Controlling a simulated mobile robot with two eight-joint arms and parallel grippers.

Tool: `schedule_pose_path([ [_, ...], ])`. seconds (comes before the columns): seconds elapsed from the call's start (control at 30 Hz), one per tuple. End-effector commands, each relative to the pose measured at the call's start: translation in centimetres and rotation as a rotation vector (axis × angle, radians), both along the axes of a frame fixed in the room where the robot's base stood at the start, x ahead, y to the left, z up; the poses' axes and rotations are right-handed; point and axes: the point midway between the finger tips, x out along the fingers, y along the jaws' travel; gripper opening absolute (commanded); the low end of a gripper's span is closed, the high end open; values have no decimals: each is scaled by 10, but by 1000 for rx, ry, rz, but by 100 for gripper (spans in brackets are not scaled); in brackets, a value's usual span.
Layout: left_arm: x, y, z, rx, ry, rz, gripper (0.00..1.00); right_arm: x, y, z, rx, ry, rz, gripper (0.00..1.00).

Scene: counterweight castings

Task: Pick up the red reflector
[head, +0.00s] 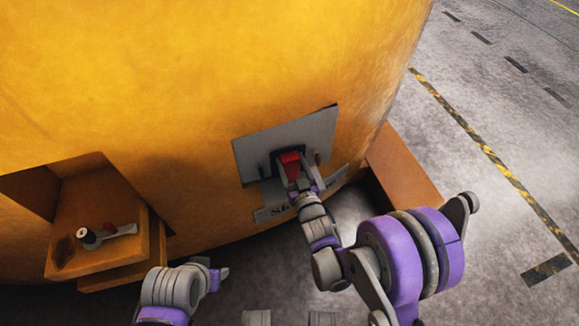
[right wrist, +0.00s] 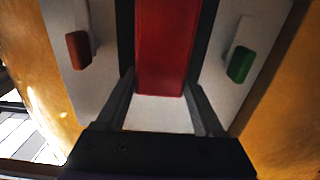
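The red reflector (head: 290,160) sits in a dark recess of a grey plate (head: 313,130) on the yellow casting. In the right wrist view the red block (right wrist: 165,45) fills the upper middle. My right gripper (head: 295,180) is at the recess, its two fingers apart, one towards each side of the red block; I cannot tell whether they touch it. The fingers also show in the right wrist view (right wrist: 162,92). My left gripper (head: 221,276) is low in the head view, away from the plate; its fingers are too small to read.
The large yellow casting (head: 200,70) fills the left and middle. An orange ledge (head: 85,225) carries a small grey tool (head: 105,235). In the right wrist view, an orange tab (right wrist: 77,50) and a green tab (right wrist: 241,64) flank the red block. Floor at right is clear.

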Motion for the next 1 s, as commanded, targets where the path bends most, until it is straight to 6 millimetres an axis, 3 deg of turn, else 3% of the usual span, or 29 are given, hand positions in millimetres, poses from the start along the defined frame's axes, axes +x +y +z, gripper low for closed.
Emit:
schedule_pose_path([
  [0.03, 0, 0, 0, 0, 0, 0, 50, 0, 0, 0, 0, 0, 0, 50],
  [0.3, 0, 0, 0, 0, 0, 0, 50, 0, 0, 0, 0, 0, 0, 1],
  [0.67, 0, 0, 3, 0, -1, 0, 50, -2, -1, 6, 0, -1, 0, 1],
  [1.0, -2, 0, 22, 0, -8, 0, 50, -5, -1, 54, 1, -2, 0, 1],
])
